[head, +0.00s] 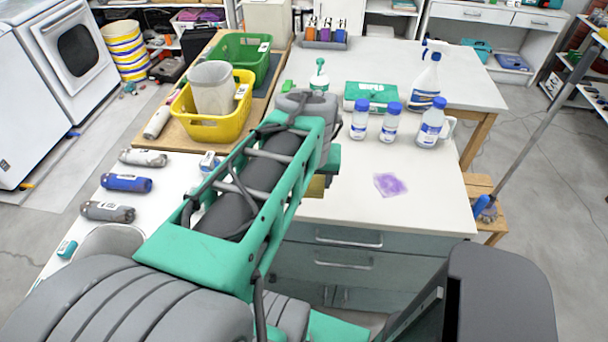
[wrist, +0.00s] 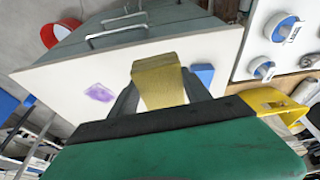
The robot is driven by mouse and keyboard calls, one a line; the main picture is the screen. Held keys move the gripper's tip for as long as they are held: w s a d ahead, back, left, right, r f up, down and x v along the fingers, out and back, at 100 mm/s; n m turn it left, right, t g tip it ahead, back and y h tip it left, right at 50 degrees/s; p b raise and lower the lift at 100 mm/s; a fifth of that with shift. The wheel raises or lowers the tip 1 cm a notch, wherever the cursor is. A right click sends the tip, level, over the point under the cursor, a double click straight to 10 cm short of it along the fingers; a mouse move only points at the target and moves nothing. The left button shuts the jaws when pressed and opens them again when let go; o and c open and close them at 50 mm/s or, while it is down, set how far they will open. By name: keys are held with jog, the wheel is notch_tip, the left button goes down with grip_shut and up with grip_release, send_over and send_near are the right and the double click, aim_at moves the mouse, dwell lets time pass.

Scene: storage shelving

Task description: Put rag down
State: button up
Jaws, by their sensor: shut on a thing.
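A yellow rag (wrist: 160,82) is held between the two grey fingers of my gripper (wrist: 160,95) in the wrist view. It spreads out above the white countertop, and I cannot tell whether it touches the surface. In the head view only a small yellow-brown piece of the rag (head: 317,187) shows below my arm, near the counter's front edge. My arm hides the fingers there. A purple smear (head: 390,185) lies on the countertop (head: 430,205) to the right of the rag. It also shows in the wrist view (wrist: 100,92), left of the rag.
White bottles with blue caps (head: 390,122), a green box (head: 371,96) and a spray bottle (head: 427,82) stand behind the smear. A yellow basket (head: 205,127) and a green basket (head: 243,52) are at the left. The counter around the smear is clear.

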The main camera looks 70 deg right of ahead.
jog(key=shift+s, duration=0.2)
jog(key=d+f+p, duration=0.1)
jog(key=d+f, duration=0.2)
jog(key=d, duration=0.1)
jog(key=d+f, duration=0.3)
jog(key=d, duration=0.2)
jog(key=d+f+p, duration=0.1)
jog(key=d+f, duration=0.3)
jog(key=d, duration=0.1)
jog(key=shift+w+f+p, duration=0.1)
jog(key=shift+w+p, duration=0.2)
notch_tip(320, 180, down, 2)
jog(key=shift+f+p, duration=0.1)
jog(key=shift+p, duration=0.45)
jog(key=shift+f, duration=0.1)
